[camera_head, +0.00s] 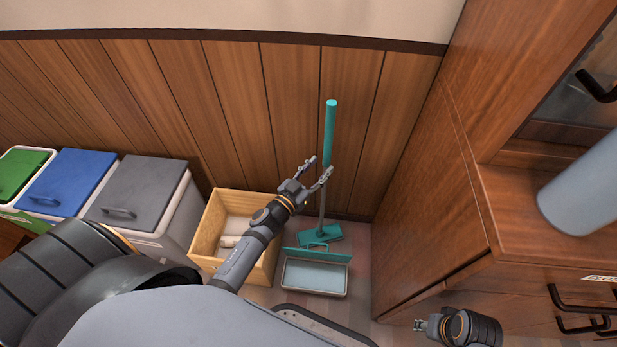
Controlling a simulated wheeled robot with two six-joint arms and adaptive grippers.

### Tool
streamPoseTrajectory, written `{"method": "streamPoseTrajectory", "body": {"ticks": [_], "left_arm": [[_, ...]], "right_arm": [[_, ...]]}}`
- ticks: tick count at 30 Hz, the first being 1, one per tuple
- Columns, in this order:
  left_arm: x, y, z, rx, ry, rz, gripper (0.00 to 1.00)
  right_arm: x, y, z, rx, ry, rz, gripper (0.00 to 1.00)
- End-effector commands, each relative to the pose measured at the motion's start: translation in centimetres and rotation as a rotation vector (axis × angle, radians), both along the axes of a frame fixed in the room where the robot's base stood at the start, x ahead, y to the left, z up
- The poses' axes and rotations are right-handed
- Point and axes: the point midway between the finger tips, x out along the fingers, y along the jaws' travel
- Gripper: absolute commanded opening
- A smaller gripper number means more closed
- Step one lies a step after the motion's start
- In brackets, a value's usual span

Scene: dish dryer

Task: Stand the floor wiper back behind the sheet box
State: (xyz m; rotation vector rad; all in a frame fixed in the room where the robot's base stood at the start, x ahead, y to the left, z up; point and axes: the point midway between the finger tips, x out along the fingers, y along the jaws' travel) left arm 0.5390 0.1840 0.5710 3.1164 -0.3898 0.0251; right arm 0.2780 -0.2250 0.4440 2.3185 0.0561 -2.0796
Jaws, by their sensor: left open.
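The floor wiper has a teal grip (330,130), a thin grey pole and a flat teal head (318,235) on the floor. It stands upright near the wood-panelled wall. The sheet box (314,278) is a pale tray with its teal lid raised at the back, and the wiper head is behind it. My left gripper (321,165) is open, with its fingers at the pole just below the grip. I cannot tell whether they touch it. My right gripper (419,325) is low at the right, away from the wiper, and its finger gap does not show clearly.
A wooden crate (209,228) with pale items stands left of the sheet box. Bins with grey (138,190), blue (68,183) and green lids line the wall farther left. A wooden cabinet (425,200) closes off the right. A narrow strip of floor is clear beside it.

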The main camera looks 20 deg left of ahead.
Motion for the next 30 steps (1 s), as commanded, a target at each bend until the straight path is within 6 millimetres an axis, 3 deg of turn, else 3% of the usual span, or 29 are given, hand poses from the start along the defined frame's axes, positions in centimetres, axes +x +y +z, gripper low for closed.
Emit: {"method": "streamPoseTrajectory", "body": {"ticks": [3,9,22,27,30], "left_arm": [[-3.0,0.7,-0.3,0.002,0.004,-0.002,0.44],[-6.1,1.5,-0.2,0.0,0.0,-0.002,0.44],[-6.7,2.2,-0.3,0.004,0.018,0.025,0.44],[-6.6,5.7,-2.8,0.046,0.218,0.219,0.44],[-8.2,7.7,-5.5,0.079,0.435,0.335,0.44]], "right_arm": [[-0.2,0.0,-0.4,0.001,0.011,0.0,0.34],[0.3,0.3,1.5,0.007,-0.018,0.006,0.34],[-0.1,0.4,1.7,0.009,-0.011,0.008,0.34],[-0.3,0.4,1.6,0.008,-0.007,0.007,0.34],[-0.3,0.3,1.5,0.008,-0.006,0.007,0.34]]}}
